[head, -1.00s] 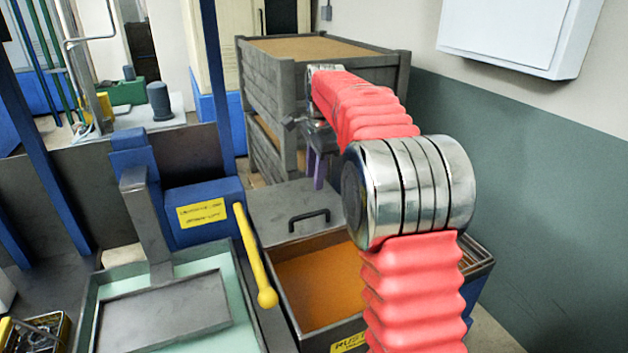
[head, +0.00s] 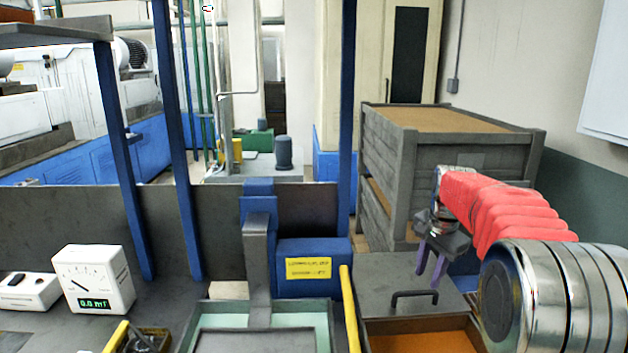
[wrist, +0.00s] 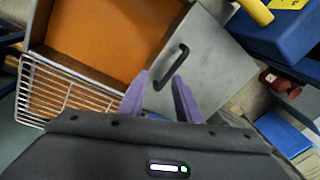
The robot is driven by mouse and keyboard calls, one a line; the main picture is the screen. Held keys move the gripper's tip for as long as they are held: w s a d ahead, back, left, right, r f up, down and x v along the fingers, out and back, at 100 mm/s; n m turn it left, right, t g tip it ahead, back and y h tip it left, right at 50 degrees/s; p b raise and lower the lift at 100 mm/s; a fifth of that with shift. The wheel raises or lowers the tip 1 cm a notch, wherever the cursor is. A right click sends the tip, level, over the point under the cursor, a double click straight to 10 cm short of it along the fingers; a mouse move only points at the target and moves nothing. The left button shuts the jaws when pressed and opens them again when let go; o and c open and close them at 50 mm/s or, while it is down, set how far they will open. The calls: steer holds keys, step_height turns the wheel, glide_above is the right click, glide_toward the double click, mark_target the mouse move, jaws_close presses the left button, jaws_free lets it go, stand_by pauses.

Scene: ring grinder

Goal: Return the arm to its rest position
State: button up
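My gripper (head: 430,268) has purple fingers and hangs pointing down from my red-sleeved arm, at the right of the head view. It is above the grey lid with a dark handle (head: 414,296) on the orange-filled tank (head: 425,343). In the wrist view my gripper (wrist: 160,82) shows two purple fingers with a gap between them. Nothing is seen between the fingers. The lid's handle (wrist: 172,68) shows beyond the fingertips, and I cannot tell how far below it is.
A stack of grey wooden crates (head: 460,152) stands behind my arm. A blue post (head: 345,120) and a yellow lever (head: 350,310) are left of my gripper. A wire basket (wrist: 65,95) is beside the tank. A meter (head: 93,279) sits on the bench at left.

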steer(key=s+a+n+t, duration=0.1)
steer(key=s+a+n, duration=0.3)
steer(key=s, duration=0.7)
steer(key=s+a+n+t, duration=0.1)
steer(key=s+a+n, duration=0.3)
steer(key=s, duration=0.8)
steer(key=s+a+r+n+t, duration=0.1)
steer(key=s+a+n, duration=0.3)
steer(key=s, duration=0.7)
steer(key=shift+s+a+t, duration=0.3)
steer(key=shift+s+a, duration=0.1)
